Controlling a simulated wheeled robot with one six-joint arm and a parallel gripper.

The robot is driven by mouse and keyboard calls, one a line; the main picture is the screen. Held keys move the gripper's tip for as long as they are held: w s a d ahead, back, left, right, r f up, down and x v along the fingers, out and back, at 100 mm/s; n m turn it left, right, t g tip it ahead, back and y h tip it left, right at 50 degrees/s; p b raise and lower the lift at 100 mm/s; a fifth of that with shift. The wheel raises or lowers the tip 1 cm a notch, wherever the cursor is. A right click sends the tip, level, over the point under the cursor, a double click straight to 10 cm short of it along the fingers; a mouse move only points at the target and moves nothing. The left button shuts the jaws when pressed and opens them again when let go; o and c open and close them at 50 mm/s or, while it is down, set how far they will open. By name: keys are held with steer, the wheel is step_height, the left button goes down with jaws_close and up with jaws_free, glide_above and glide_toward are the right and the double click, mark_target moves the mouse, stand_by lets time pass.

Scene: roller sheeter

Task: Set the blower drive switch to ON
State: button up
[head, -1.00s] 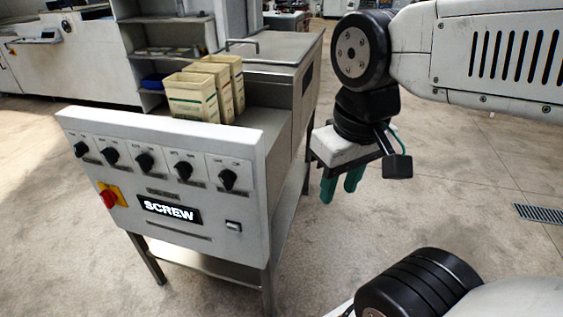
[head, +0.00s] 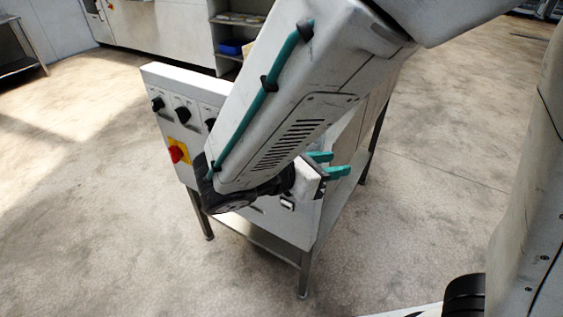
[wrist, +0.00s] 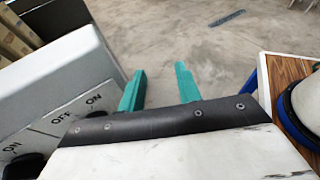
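The white control panel (head: 183,100) stands at left of centre in the head view, with black rotary knobs (head: 182,114) along its top. My arm hides the right-hand knobs. I cannot read which knob is the blower drive. In the wrist view the panel (wrist: 60,75) is at the left, with printed OFF and ON marks and a black knob (wrist: 27,167) at the lower left. Another dark knob is partly hidden behind my gripper. My gripper (wrist: 160,69) has its two teal fingers apart, with only floor between them. In the head view the fingers (head: 338,164) are by the panel's right end.
A red switch on a yellow plate (head: 179,151) sits low on the panel's left. The machine stands on metal legs with a lower shelf (head: 265,243). Open concrete floor (head: 100,220) lies in front and to the right. Grey shelving (head: 228,35) stands behind.

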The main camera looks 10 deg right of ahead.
steer(key=a+f+n+t+y, duration=0.2)
steer(key=a+f+n+t, duration=0.2)
steer(key=a+n+t, duration=0.7)
steer(key=w+d+m+g, duration=0.1)
steer(key=w+d+g, duration=0.1)
steer(key=w, duration=0.4)
steer(key=shift+d+f+g, duration=0.15)
steer(key=shift+d+g, duration=0.25)
steer(key=shift+m, duration=0.3)
jaws_close()
